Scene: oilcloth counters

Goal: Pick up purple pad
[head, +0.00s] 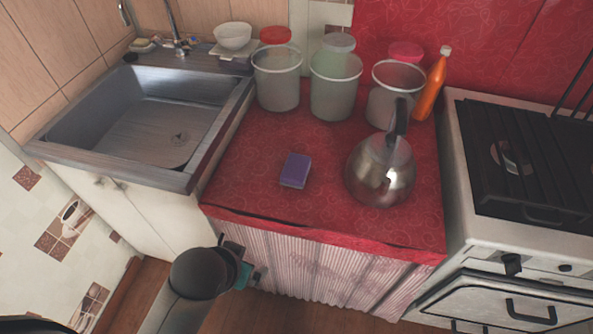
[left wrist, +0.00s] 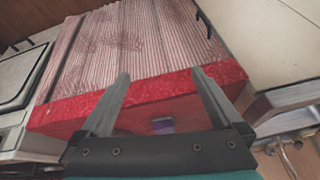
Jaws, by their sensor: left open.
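The purple pad (head: 296,170) lies flat on the red oilcloth counter (head: 240,190), left of the steel kettle. It also shows in the left wrist view (left wrist: 163,125), small and partly cut off by the gripper body, between the two fingers. My left gripper (head: 250,263) is at the front of the counter, below its edge in the picture and apart from the pad. In the left wrist view my left gripper (left wrist: 160,75) has its fingers spread wide with nothing between them. My right gripper is in neither view.
A steel kettle (head: 381,175) stands close to the pad's right. Several canisters (head: 336,88) and an orange bottle (head: 432,85) line the back. A sink (head: 150,120) is left, a stove (head: 520,160) right. The counter's front left is clear.

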